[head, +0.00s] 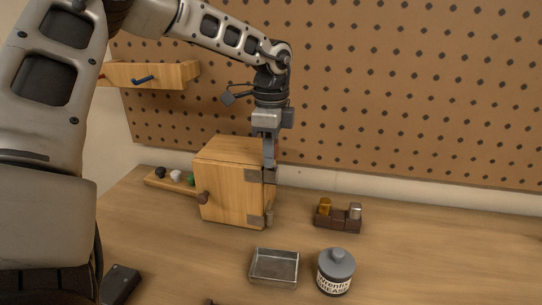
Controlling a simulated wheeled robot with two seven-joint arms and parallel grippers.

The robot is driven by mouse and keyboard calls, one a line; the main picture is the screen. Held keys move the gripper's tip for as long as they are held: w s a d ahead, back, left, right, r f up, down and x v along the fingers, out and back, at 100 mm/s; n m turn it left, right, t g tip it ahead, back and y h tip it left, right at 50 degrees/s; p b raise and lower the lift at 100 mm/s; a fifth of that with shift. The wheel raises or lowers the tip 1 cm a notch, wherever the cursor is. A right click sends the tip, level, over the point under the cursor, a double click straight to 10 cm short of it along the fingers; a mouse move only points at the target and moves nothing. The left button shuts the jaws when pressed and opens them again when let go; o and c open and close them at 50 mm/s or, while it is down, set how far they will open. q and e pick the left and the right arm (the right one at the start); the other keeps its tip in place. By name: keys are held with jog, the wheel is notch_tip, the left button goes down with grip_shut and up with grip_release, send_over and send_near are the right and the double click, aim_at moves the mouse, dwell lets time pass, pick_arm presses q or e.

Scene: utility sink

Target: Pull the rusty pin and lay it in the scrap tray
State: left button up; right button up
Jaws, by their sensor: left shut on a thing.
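A small wooden cabinet (230,192) stands on the bench with its door shut and a round knob on the door's left. It has an upper hinge (255,176) and a lower hinge (257,220) at its right front edge. My left gripper (269,166) points straight down at the upper hinge, its fingers shut on the pin there. The pin is mostly hidden by the fingers, and I cannot tell how far it sits in the hinge. The grey metal scrap tray (274,281) lies in front of the cabinet and looks empty. My right gripper is out of view.
A grease can (336,273) stands right of the tray. A dark block (339,217) holding a brass and a silver piece is behind it. A wooden strip (169,181) with coloured knobs lies left of the cabinet. A pegboard (400,90) rises behind. The bench's right side is clear.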

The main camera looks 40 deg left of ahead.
pick_arm(q)
jog(key=s+d+r+p, duration=0.1)
jog(key=s+d+r, duration=0.1)
jog(key=d+r, duration=0.8)
jog(key=d, duration=0.3)
jog(key=shift+s+d, duration=0.15)
jog(key=shift+d, duration=0.25)
jog(key=shift+r, duration=0.1)
